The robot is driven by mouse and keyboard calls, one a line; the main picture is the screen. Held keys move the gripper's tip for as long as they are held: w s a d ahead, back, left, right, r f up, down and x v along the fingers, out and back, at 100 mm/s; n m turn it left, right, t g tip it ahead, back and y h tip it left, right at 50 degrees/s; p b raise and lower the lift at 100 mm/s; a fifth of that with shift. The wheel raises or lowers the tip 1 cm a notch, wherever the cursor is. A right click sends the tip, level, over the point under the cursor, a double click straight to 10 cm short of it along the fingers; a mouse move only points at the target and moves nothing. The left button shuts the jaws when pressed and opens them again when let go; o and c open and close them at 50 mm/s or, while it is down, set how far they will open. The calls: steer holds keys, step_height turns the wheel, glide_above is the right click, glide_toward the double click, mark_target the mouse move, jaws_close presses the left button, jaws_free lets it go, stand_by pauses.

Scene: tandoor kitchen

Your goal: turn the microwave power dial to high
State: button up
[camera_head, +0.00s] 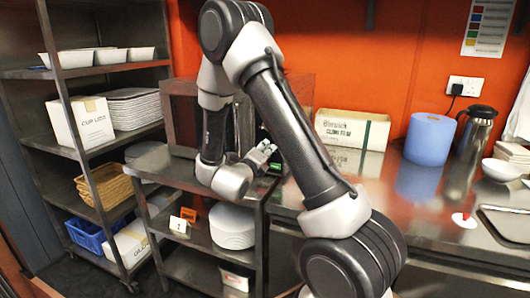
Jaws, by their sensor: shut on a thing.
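The microwave (183,118) is a dark box on the metal shelf unit in the middle, against the orange wall. My arm crosses in front and covers much of its face. My gripper (266,150) is at the right part of the microwave's front, small in view and partly blended with it. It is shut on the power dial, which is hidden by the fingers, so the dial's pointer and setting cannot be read.
A steel counter (415,217) on the right holds a carton (352,130), a blue roll (429,138), a steel flask (475,132) and white bowls (503,169). A metal rack (110,72) with trays and boxes stands left. White plates (232,226) sit below the microwave.

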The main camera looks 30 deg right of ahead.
steer(key=o, duration=1)
steer(key=shift+o, duration=0.2)
steer(key=v, duration=1.2)
